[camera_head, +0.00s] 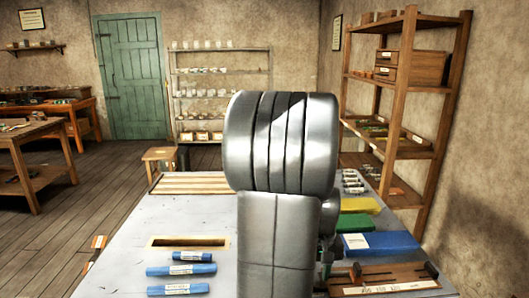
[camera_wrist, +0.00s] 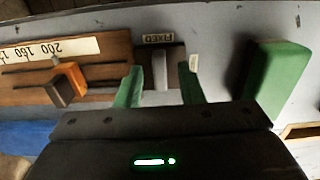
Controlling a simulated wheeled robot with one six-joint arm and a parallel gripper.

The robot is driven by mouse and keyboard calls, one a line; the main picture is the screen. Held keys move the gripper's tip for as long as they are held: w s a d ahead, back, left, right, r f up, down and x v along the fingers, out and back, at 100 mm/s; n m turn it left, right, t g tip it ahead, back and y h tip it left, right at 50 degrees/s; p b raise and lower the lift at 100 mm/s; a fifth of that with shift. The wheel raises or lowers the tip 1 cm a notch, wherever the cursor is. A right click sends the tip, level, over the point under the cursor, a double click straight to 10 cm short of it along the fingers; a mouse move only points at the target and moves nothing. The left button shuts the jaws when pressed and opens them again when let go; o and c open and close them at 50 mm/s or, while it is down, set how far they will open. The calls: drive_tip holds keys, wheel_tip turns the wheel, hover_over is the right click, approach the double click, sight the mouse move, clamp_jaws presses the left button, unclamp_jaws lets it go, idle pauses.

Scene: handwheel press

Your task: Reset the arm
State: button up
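My gripper (camera_wrist: 160,68) is open in the wrist view, its two green fingers apart. A pale metal post (camera_wrist: 159,70) on a dark block marked FIXED shows between the fingers; neither finger visibly touches it. In the head view my grey arm fills the middle and hides much of the bench, and my fingers cannot be made out there. No handwheel press can be made out.
A wooden gauge board (camera_head: 395,284) with a scale lies at the bench's front right; its orange-and-black slider (camera_wrist: 68,84) is left of my fingers. A green block (camera_wrist: 278,80) stands to their right. Blue tubes (camera_head: 180,270) lie left of my arm. A shelf rack (camera_head: 400,110) stands right.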

drive_tip(key=shift+r, duration=0.15)
wheel_tip(320, 180, up, 13)
wheel_tip(320, 180, down, 14)
drive_tip(key=shift+r, duration=0.15)
drive_tip(key=shift+w+r+m, duration=0.1)
drive_tip(key=shift+r+m, duration=0.05)
drive_tip(key=shift+m, duration=0.25)
drive_tip(key=shift+a+m+b, duration=0.1)
drive_tip(key=shift+m+b, duration=0.2)
drive_tip(key=shift+m, duration=0.5)
drive_tip(key=shift+a+r+m+b, duration=0.15)
drive_tip(key=shift+m+b, duration=0.4)
drive_tip(key=shift+m, duration=1.95)
